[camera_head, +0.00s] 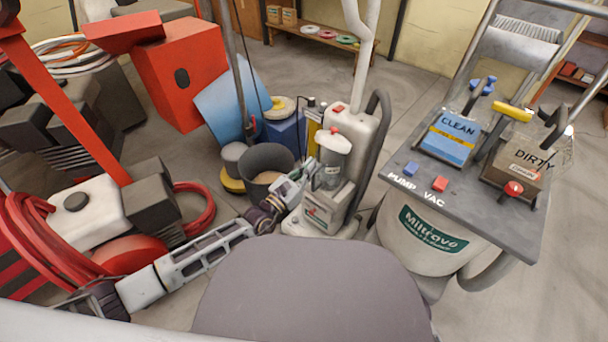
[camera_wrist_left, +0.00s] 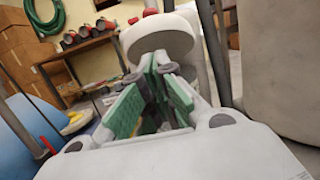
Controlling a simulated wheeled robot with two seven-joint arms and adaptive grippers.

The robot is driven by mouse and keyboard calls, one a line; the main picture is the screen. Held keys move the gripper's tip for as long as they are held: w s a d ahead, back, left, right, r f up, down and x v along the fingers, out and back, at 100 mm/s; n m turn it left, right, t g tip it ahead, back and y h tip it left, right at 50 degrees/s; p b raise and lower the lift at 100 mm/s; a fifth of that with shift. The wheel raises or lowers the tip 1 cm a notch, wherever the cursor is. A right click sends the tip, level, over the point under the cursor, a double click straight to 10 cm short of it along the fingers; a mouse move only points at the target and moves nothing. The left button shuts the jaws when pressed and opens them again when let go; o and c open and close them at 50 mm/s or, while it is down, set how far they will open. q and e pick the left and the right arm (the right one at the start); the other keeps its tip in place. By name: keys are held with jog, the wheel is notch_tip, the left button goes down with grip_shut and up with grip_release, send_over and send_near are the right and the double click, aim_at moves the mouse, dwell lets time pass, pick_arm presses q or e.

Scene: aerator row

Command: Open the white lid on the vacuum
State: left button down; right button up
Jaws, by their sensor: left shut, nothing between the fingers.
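The upright vacuum (camera_head: 325,205) stands on the floor near the middle of the head view, with a clear canister on its front. Its white lid (camera_head: 335,140) caps the canister and has a red knob on top. In the left wrist view a round white lid (camera_wrist_left: 160,36) shows just beyond my fingertips. My left gripper (camera_head: 306,172) is shut and empty, just left of the canister and below the lid. Its green-padded fingers (camera_wrist_left: 157,62) converge in front of the white disc; I cannot tell whether they touch it. My right gripper is not in view.
A larger machine (camera_head: 430,235) marked Miltravo, with clean and dirty tanks, stands to the right. A dark bucket (camera_head: 266,160) and a blue panel (camera_head: 225,105) are behind my left gripper. Red equipment (camera_head: 180,75) crowds the left. Open floor lies behind the vacuum.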

aim_at(335, 137)
pick_arm(q)
jog(key=shift+b+x, duration=0.65)
jog(key=shift+x, duration=2.15)
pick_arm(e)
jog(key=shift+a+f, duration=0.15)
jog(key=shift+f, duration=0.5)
pick_arm(q)
jog(key=shift+r+p, duration=0.1)
jog(key=shift+p, duration=0.25)
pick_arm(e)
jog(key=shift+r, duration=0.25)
pick_arm(q)
jog(key=shift+r+p, duration=0.15)
jog(key=shift+p, duration=0.4)
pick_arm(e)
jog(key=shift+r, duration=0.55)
pick_arm(q)
jog(key=shift+r+g+p, duration=0.25)
jog(key=shift+g+p, duration=0.15)
jog(key=shift+p, duration=0.4)
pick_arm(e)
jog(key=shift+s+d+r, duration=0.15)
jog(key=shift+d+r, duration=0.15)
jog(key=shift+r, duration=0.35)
